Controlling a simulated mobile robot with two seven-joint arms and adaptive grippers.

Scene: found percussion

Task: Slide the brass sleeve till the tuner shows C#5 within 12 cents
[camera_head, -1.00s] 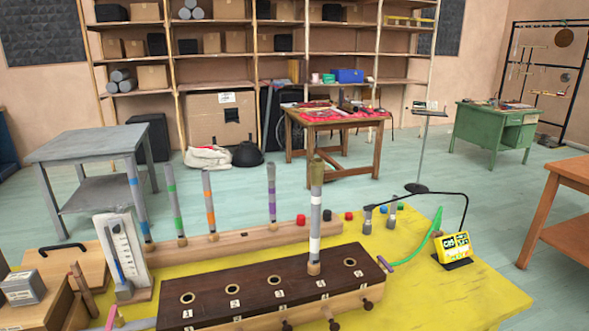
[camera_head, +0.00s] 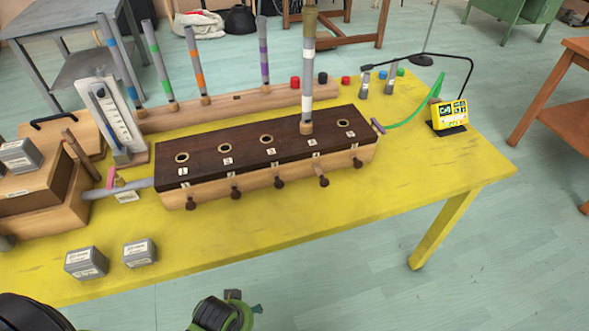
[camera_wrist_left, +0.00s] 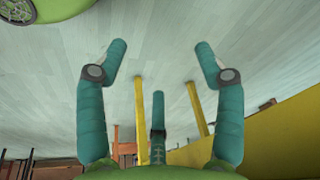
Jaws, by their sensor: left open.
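A tall grey pipe (camera_head: 307,85) with white bands stands upright in the dark wooden block (camera_head: 215,160), at the fourth hole from the left. The brass sleeve (camera_head: 310,18) is around its upper part, and its top is cut off by the frame edge. The yellow tuner (camera_head: 450,113) stands at the table's right end; its reading is too small to make out. In the left wrist view my left gripper (camera_wrist_left: 160,48) is open and empty, over the floor beside the yellow table, apart from the pipe. My right gripper is not in view.
Several colour-banded pipes (camera_head: 197,68) stand in a rack behind the block. A black cable arm (camera_head: 420,58) and green strap (camera_head: 412,112) are near the tuner. Small grey blocks (camera_head: 86,262) lie at front left. The yellow table's (camera_head: 300,225) front strip is mostly clear.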

